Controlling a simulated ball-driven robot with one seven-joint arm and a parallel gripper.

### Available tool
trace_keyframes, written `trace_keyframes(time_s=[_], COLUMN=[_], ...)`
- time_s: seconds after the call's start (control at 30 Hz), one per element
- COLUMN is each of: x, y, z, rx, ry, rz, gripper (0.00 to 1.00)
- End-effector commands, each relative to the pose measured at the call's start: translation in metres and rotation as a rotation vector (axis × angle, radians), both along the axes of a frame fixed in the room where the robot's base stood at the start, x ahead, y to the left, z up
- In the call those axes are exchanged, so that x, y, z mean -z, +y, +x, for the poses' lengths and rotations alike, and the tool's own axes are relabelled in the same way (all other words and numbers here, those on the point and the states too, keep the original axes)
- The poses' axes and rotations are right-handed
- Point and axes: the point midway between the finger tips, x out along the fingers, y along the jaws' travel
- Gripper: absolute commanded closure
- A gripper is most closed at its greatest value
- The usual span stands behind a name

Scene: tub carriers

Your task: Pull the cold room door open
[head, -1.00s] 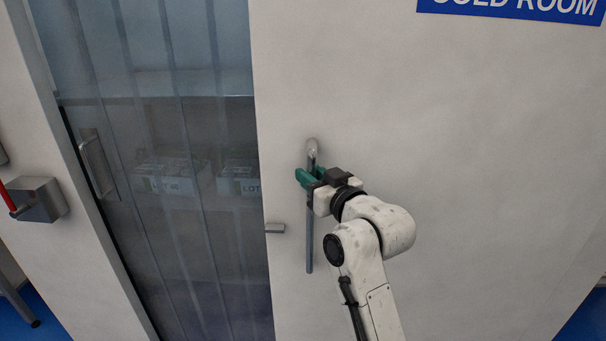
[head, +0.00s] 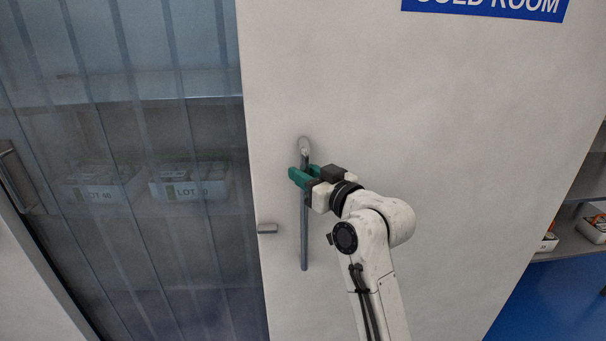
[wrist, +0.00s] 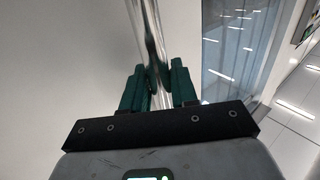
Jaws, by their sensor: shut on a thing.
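The white cold room door (head: 430,130) fills the middle of the head view and stands partly open, with the doorway to its left. A vertical metal bar handle (head: 304,235) is on the door near its left edge; it also shows in the wrist view (wrist: 147,35). My gripper (head: 305,178) is shut on the upper part of the handle. In the wrist view its green fingers (wrist: 160,88) sit on both sides of the bar. A blue sign (head: 485,6) reading COLD ROOM is partly cut off at the top.
Clear strip curtains (head: 140,130) hang in the doorway. Behind them, boxes marked LOT (head: 190,188) stand on a shelf.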

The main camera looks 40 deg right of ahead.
Motion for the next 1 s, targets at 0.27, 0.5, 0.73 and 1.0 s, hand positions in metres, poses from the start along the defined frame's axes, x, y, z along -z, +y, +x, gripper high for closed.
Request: trace_keyframes(time_s=[0.27, 0.5, 0.73, 1.0], x=[-0.004, -0.002, 0.0, 0.001], y=[-0.004, -0.002, -0.001, 0.0], z=[-0.001, 0.0, -0.01, -0.059], rx=[0.008, 0.004, 0.004, 0.007], ry=[-0.01, -0.006, -0.003, -0.005], rz=[-0.002, -0.001, 0.0, -0.002], gripper=[0.63, 0.55, 0.55, 0.55])
